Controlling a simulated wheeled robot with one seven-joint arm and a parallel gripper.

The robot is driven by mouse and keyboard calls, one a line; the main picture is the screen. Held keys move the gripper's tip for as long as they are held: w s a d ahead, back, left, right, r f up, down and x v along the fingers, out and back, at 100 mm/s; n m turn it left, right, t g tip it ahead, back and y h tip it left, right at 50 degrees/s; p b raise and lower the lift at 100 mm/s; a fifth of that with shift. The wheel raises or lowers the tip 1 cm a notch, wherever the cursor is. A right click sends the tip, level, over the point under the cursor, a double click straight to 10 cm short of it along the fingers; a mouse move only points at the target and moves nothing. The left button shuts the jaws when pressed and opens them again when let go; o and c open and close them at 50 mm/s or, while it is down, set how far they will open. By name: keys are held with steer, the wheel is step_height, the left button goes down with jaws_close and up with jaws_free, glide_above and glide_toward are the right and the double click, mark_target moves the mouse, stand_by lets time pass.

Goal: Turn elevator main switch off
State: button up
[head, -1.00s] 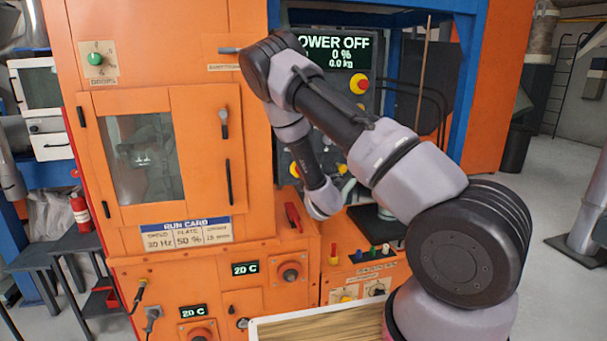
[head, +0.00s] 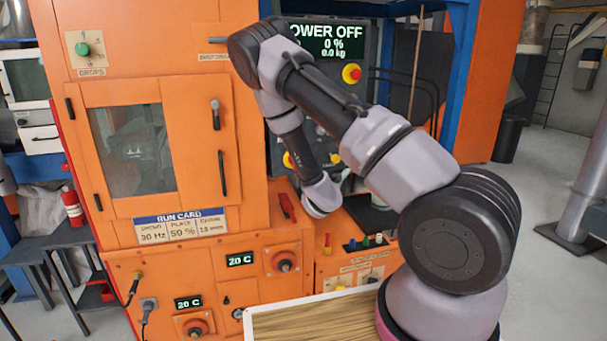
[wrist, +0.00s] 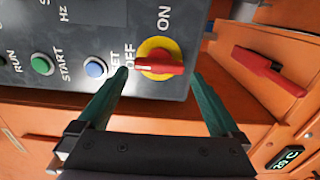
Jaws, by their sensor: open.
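The main switch (wrist: 158,66) is a red handle on a yellow round plate, on a dark grey panel in the wrist view. Its handle lies across the picture, with one end beside the OFF label (wrist: 130,57); the ON label (wrist: 164,18) is above it. My gripper (wrist: 160,76) is open, with one green finger on each side of the switch. I cannot tell whether the fingers touch it. In the head view my arm hides the gripper. The display (head: 327,42) there reads "POWER OFF", though its first letter is covered.
A blue button (wrist: 95,67) and a green START button (wrist: 42,65) sit left of the switch. A red lever (wrist: 268,70) is on the orange housing to the right. A red and yellow button (head: 351,74) is below the display. A wood-topped tray (head: 318,322) stands in front.

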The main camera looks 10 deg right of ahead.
steer(key=s, duration=0.7)
steer(key=shift+d, duration=0.1)
steer(key=s+d+r+m+g+h, duration=0.1)
steer(key=d+r+m+g, duration=0.2)
steer(key=r+m, duration=0.55)
steer(key=s+d+r+m+g+h, duration=0.1)
steer(key=d+r+m+g, duration=0.2)
steer(key=r+m, duration=0.55)
steer(key=s+a+r+m+g+y, duration=0.1)
steer(key=s+r, duration=0.3)
steer(key=s, duration=0.5)
steer(key=s+a+r+m+g+y, duration=0.1)
steer(key=s+r+m+g, duration=0.1)
steer(key=s, duration=0.7)
steer(key=s+a+r+m+g+y, duration=0.1)
steer(key=s+r+m, duration=0.1)
steer(key=s+r, duration=0.4)
steer(key=s, duration=0.3)
steer(key=shift+s+r+m+g, duration=0.15)
steer(key=shift+m+g, duration=0.25)
